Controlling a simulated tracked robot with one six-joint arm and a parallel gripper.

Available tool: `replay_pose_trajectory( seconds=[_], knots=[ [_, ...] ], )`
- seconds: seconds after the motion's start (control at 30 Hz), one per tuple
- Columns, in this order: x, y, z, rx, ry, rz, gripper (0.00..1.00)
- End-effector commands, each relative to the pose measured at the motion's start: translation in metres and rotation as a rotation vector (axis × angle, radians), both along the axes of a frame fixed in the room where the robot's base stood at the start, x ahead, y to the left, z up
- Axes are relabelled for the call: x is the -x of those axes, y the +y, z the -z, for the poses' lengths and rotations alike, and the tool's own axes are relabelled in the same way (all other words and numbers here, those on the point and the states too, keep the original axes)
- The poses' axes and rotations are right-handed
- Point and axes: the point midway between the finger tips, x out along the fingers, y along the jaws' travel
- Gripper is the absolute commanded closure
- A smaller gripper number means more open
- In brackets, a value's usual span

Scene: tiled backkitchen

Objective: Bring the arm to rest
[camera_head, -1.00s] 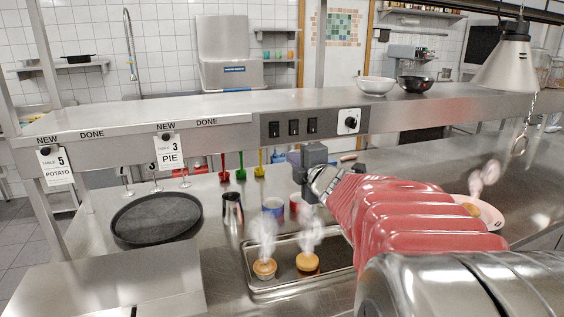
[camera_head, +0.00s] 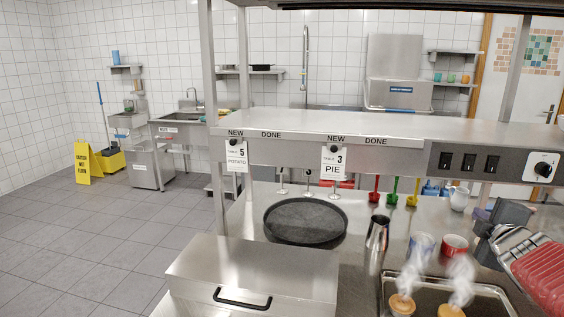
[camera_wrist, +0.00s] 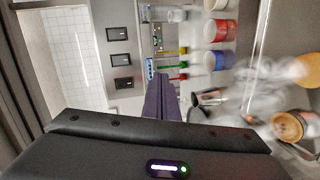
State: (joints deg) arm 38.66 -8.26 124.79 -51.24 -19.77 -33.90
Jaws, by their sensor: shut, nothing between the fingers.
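My gripper (camera_head: 484,222) is at the right edge of the head view, over the steel counter under the pass shelf. My arm, in a red sleeve, enters from the right edge behind it. In the wrist view the dark fingers of my gripper (camera_wrist: 162,98) are together with nothing between them. Beyond the fingers, the sideways wrist view shows the cups and the colored utensils.
A round black tray (camera_head: 305,221) lies left. The pass shelf (camera_head: 300,125) runs above.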

Motion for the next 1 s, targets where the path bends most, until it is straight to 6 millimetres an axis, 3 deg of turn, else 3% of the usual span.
replay_pose_trajectory(
  seconds=[0.1, 0.2, 0.33, 0.47, 0.67, 0.83, 1.0],
  knots=[
    [0.024, -0.018, 0.029, -0.157, 0.035, 0.156, 1.00],
    [0.046, -0.022, 0.050, -0.291, 0.053, 0.283, 1.00],
    [0.073, -0.008, 0.074, -0.462, 0.075, 0.425, 1.00],
    [0.099, 0.020, 0.096, -0.630, 0.103, 0.547, 1.00],
    [0.140, 0.091, 0.126, -0.884, 0.172, 0.696, 1.00],
    [0.177, 0.169, 0.145, -1.077, 0.272, 0.771, 1.00],
    [0.209, 0.240, 0.153, -1.199, 0.380, 0.763, 1.00]
  ],
)
